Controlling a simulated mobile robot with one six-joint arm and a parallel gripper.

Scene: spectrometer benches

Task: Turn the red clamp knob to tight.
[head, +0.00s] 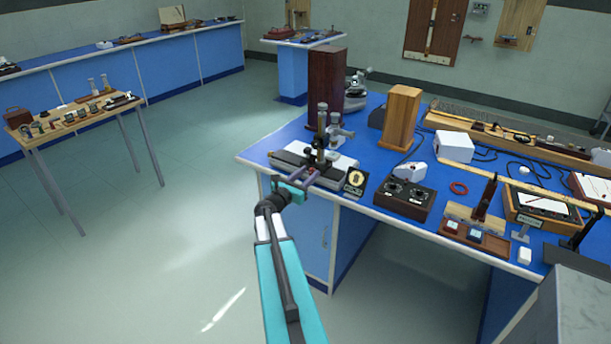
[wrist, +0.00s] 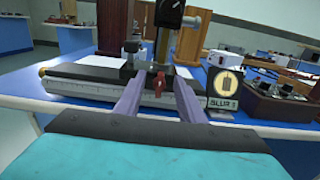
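The red clamp knob (wrist: 158,85) shows in the wrist view at the front of a post clamp on a black and white rail instrument (wrist: 95,85). My gripper (wrist: 157,82) has its two purple fingers spread, one on each side of the knob; I cannot tell whether they touch it. In the head view my gripper (head: 303,178) reaches the front edge of the instrument (head: 285,158), at the near left corner of the blue bench. The knob is too small to make out there.
A dial card (head: 355,181), reading "BLUR 1" in the wrist view, stands just right of the fingers. A dark control box (head: 404,200) and a wooden block (head: 402,117) are farther right. A tall dark red box (head: 326,80) stands behind.

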